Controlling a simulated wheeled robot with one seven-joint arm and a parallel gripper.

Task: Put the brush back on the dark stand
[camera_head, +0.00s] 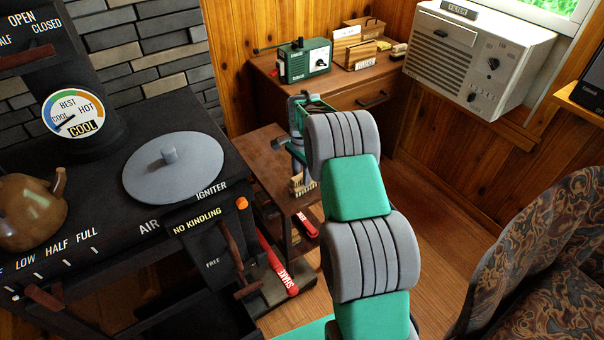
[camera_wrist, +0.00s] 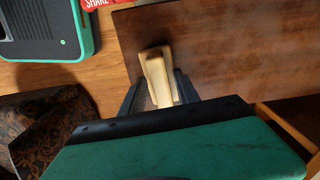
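My gripper (camera_head: 299,158) points down over a low dark brown stand (camera_head: 262,158), near its right side in the head view. The brush (camera_head: 302,186) has a pale wooden body with bristles and shows just below the fingers. In the wrist view, the pale wooden brush (camera_wrist: 158,76) lies between the two dark fingers of my gripper (camera_wrist: 157,92), which appear closed on it. The stand's bare brown top (camera_wrist: 225,50) fills the upper right there. I cannot tell whether the brush touches the stand. Part of the stand is hidden behind my arm.
A black stove (camera_head: 90,200) with a kettle (camera_head: 32,210) stands left. Behind is a brown desk (camera_head: 345,98) with a green radio (camera_head: 304,60). A patterned seat (camera_head: 530,240) is at right. A red "SHAKE" item (camera_head: 278,265) is by the stand. Floor right of my arm is clear.

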